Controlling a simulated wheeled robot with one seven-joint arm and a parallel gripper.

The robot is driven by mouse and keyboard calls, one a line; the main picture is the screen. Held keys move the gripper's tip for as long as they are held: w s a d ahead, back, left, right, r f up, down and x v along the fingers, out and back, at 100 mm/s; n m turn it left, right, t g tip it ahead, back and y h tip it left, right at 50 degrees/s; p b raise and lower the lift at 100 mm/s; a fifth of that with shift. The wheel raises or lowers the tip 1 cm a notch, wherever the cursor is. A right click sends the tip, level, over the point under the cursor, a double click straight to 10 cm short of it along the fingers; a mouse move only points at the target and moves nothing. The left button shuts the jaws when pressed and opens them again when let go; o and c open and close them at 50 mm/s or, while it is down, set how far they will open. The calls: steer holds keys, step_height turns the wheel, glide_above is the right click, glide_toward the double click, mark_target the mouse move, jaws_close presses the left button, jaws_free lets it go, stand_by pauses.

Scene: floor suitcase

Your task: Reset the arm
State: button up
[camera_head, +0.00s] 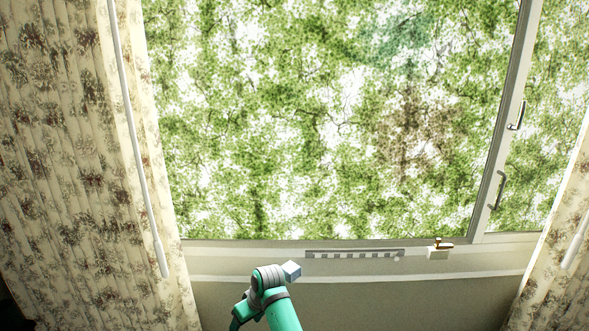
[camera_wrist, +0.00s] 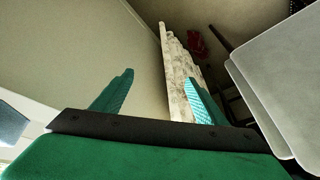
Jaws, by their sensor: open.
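My gripper (camera_wrist: 158,95) shows in the wrist view with its two teal fingers spread apart and nothing between them. In the head view part of my green and grey arm (camera_head: 272,296) rises at the bottom centre, in front of the wall below the window. The fingers cannot be made out clearly in that view. No suitcase can be made out in either view.
A large window (camera_head: 330,120) fills the head view, with a sill (camera_head: 225,259) below it. Floral curtains (camera_head: 65,150) hang at both sides. In the wrist view a pale panel (camera_wrist: 285,80) stands close on the right, and a red object (camera_wrist: 197,43) lies farther back.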

steer(key=s+a+f+m+t+y, duration=0.3)
steer(key=s+a+f+t, duration=0.1)
steer(key=s+a+f, duration=0.7)
steer(key=s+d+f+m+t+h, duration=0.1)
steer(key=s+d+f+m+t, duration=0.15)
steer(key=s, duration=0.45)
steer(key=s+d+f+m+t, duration=0.1)
steer(key=s+d+f+m, duration=0.2)
steer(key=s, duration=0.4)
steer(key=s+d+r+m+t+h, duration=0.1)
steer(key=s+d+r+t+h, duration=0.3)
steer(key=s+d, duration=0.6)
steer(key=s+d+r+m+h, duration=0.15)
steer(key=s+d+r, duration=0.5)
steer(key=s, duration=0.75)
steer(key=s+d+r+n+t, duration=0.1)
steer(key=s+d+r, duration=0.3)
steer(key=r, duration=0.5)
steer(key=shift+s+n, duration=0.6)
steer(key=shift+s, duration=0.5)
steer(key=shift+d+t+h, duration=0.1)
steer(key=shift+t+h, duration=0.15)
steer(key=shift+c, duration=0.5)
